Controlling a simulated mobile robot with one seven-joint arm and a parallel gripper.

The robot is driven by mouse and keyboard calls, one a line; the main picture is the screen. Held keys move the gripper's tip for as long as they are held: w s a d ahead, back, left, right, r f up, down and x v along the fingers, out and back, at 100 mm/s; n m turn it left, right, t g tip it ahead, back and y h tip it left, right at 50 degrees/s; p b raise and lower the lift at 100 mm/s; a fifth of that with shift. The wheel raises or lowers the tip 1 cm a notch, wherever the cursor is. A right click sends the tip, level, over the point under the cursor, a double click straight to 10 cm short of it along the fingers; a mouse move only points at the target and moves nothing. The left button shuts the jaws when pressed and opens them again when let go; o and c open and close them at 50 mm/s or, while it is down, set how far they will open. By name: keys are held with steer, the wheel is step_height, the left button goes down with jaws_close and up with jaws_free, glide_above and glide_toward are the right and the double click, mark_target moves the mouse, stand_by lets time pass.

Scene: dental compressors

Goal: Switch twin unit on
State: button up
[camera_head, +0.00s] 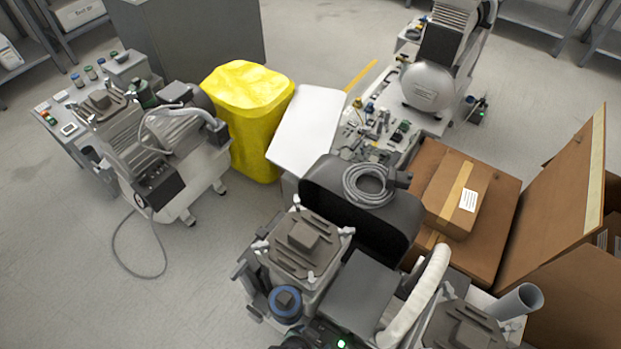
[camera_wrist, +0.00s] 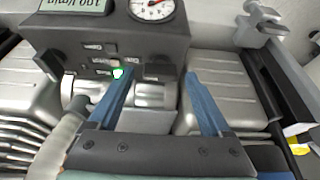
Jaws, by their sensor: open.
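The twin unit is a compressor with two grey ribbed cylinder heads, one (camera_head: 303,243) at the bottom centre of the head view and another (camera_head: 465,328) to its right. In the wrist view its dark control panel (camera_wrist: 60,42) has a gauge (camera_wrist: 152,8), a "100 l/min" sign (camera_wrist: 82,6), small labels and a lit green lamp (camera_wrist: 118,73). My gripper (camera_wrist: 159,75) is open and empty, its two blue fingers pointing at the panel's lower part. The left fingertip is beside the lamp. A dark block (camera_wrist: 158,70) shows between the fingertips; its switch position cannot be told.
Another compressor (camera_head: 165,150) stands at left, its cable on the floor. A yellow bin (camera_head: 247,110), a white-topped surface (camera_head: 308,125) and a third compressor (camera_head: 430,85) stand behind. Cardboard boxes (camera_head: 480,215) crowd the right. Floor at lower left is mostly clear.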

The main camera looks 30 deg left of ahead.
steer(key=p+v, duration=0.3)
steer(key=v, duration=1)
steer(key=shift+p, duration=0.4)
steer(key=shift+f, duration=0.1)
